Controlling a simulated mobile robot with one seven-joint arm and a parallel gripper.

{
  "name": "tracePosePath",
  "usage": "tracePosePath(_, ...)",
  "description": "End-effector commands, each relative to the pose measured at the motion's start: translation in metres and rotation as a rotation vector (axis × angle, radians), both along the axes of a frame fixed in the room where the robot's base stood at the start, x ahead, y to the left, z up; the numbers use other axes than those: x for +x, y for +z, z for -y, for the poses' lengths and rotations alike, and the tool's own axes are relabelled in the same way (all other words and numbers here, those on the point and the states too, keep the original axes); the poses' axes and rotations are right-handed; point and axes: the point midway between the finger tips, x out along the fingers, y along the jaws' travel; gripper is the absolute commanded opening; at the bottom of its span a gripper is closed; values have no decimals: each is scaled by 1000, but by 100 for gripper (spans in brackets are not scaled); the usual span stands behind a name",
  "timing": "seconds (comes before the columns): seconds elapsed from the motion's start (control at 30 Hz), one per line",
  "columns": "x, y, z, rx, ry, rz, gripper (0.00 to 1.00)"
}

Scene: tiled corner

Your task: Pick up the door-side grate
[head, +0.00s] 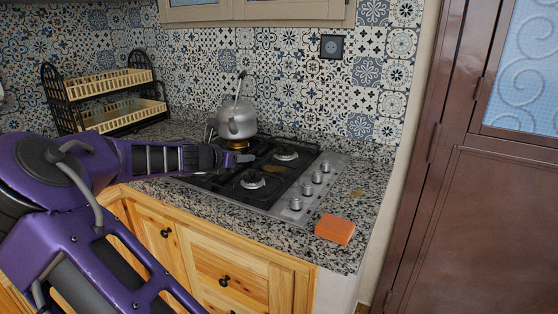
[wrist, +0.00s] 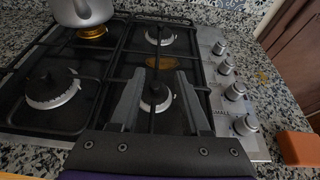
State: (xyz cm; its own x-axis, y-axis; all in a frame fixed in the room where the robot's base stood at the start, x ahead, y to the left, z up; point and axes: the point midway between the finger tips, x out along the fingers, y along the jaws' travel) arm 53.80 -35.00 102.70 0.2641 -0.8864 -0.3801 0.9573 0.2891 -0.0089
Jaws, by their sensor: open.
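The door-side grate (head: 268,170) is a black wire frame over the right-hand burners of the hob, on the side towards the brown door. In the wrist view the same grate (wrist: 153,76) lies below and ahead of my gripper (wrist: 159,74). The two grey fingers are apart, one on each side of the grate's middle bar and the near burner. Nothing is held between them. I cannot tell whether the fingertips touch the grate. In the head view my gripper (head: 238,157) is over the hob's left part, and its fingers are hard to make out.
A grey kettle (head: 237,120) stands on the back left burner. Steel knobs (head: 308,188) line the hob's right edge. An orange block (head: 335,229) lies on the granite counter near the front corner. A two-tier dish rack (head: 105,95) stands at the back left.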

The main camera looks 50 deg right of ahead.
Motion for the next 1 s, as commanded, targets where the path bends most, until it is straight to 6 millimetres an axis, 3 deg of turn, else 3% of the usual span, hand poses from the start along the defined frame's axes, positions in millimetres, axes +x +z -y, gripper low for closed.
tracePosePath(0.17,3,-14,10,5,-14,7,46)
tracePosePath(0.7,29,-51,99,5,-13,7,46)
tracePosePath(1.0,35,-59,118,5,-12,7,46)
